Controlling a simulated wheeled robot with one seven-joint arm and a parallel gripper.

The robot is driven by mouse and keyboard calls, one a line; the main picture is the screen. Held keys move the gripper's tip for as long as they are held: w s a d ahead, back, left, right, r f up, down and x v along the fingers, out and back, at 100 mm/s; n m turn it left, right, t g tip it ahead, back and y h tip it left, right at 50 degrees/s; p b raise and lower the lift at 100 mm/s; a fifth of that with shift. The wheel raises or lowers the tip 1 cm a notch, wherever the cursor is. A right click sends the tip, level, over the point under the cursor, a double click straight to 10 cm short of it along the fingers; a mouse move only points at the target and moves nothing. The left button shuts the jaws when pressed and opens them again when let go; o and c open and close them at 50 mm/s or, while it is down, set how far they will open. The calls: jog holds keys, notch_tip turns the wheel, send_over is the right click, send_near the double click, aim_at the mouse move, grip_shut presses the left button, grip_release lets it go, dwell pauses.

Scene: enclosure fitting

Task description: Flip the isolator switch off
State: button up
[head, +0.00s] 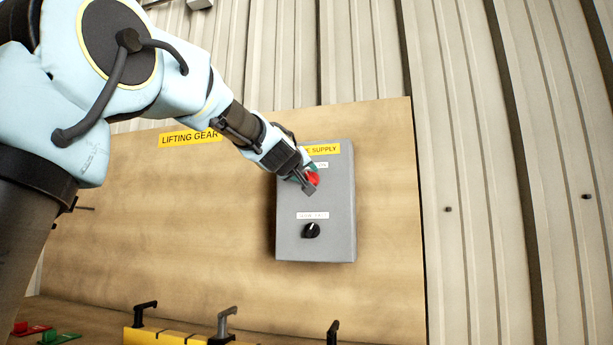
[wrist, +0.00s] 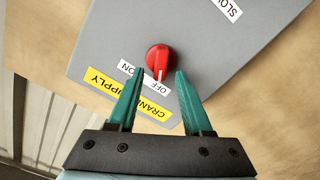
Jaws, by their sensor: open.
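The isolator switch is a red rotary knob (wrist: 158,58) on a grey box (wrist: 215,65), under a white OFF/ON label (wrist: 146,77). In the wrist view the label reads upside down, and the knob's white mark points towards the OFF word. My gripper (wrist: 159,73) is open. Its two teal fingers stand either side of the label and the lower part of the knob, with gaps; I cannot tell how far off the panel they are. In the head view the red knob (head: 313,178) is partly hidden behind my gripper (head: 306,187).
A black knob (head: 311,230) with its own white label sits lower on the box. A yellow supply sign (head: 323,149) tops the box. The board right of the box is clear.

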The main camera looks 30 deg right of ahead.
jog(key=v, duration=0.9)
jog(key=shift+b, duration=0.35)
jog(key=shift+s+a+f, duration=0.1)
jog(key=shift+a, duration=0.05)
jog(key=w+a+f+g+y, duration=0.15)
jog(key=a+f, duration=0.35)
jog(key=f, duration=0.5)
jog(key=w+a+f+g+y, duration=0.1)
jog(key=w+a+f+y, duration=0.3)
jog(key=f, duration=0.6)
jog(key=a+f+g+y, duration=0.1)
jog(key=a+f+g, duration=0.1)
jog(key=a+f, duration=0.55)
jog(key=s+a+f+g+y, duration=0.2)
jog(key=s+a+f, duration=0.3)
jog(key=a+f, duration=0.25)
jog(key=s+a+f+n+g+y, duration=0.1)
jog(key=s+a+f+g+y, duration=0.1)
jog(key=s+a+f, duration=0.55)
jog(key=s+a+f+g+y, duration=0.1)
jog(key=s+a+f+g, duration=0.3)
jog(key=f, duration=0.6)
notch_tip(320, 180, up, 17)
jog(key=a+p, duration=0.1)
jog(key=p, duration=1.7)
jog(key=shift+s+a+t, duration=0.2)
jog(key=shift+s+t, duration=0.15)
jog(key=shift+t, duration=0.1)
jog(key=shift+y, duration=0.25)
